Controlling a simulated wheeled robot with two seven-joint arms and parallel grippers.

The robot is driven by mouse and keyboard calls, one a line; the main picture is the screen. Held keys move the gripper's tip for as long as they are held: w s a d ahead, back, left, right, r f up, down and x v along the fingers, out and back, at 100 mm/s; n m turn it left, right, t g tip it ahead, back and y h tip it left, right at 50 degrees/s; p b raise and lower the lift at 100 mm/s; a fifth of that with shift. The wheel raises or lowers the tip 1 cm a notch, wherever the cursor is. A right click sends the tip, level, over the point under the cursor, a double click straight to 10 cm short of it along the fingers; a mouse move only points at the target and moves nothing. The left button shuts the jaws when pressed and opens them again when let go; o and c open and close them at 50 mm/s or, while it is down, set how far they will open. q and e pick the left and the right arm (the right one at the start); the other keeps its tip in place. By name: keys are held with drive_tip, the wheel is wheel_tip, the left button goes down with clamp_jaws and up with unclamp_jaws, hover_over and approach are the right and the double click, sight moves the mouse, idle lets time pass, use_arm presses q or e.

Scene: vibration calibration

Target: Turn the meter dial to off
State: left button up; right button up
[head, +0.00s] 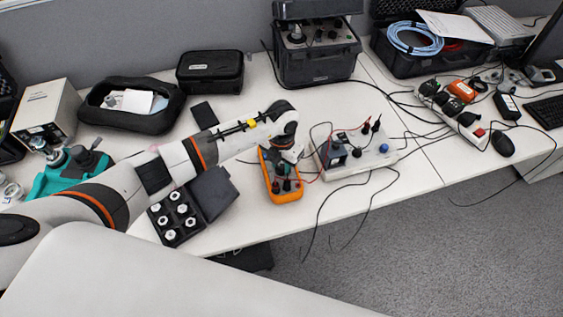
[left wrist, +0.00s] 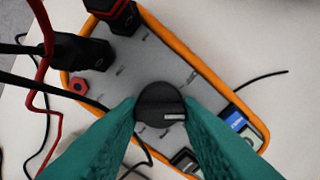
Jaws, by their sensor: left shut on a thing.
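The orange and grey multimeter (head: 283,193) lies on the white table near its front edge. It fills the middle of the left wrist view, where its grey face (left wrist: 122,78) and orange rim show. Its round black dial (left wrist: 160,105) has a white mark pointing to the right. My left gripper (left wrist: 160,112) has its teal fingers on both sides of the dial and is shut on it. In the head view my left gripper (head: 287,168) is over the meter and hides part of its face. My right gripper is not in view.
Black and red plugs (left wrist: 84,50) with leads sit in the meter's face. A white box with terminals (head: 357,150) stands right of the meter. A black case of white-topped pieces (head: 175,217) lies to the left. Loose cables hang over the front edge.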

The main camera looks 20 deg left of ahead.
use_arm(q)
drive_tip(key=shift+n, duration=0.5)
drive_tip(key=n, duration=0.2)
drive_tip(key=shift+n, duration=0.4)
drive_tip(key=n, duration=0.3)
drive_tip(key=shift+a+r+n, duration=0.1)
drive_tip(key=shift+n, duration=0.5)
drive_tip(key=o, duration=1)
drive_tip(key=shift+c, duration=0.2)
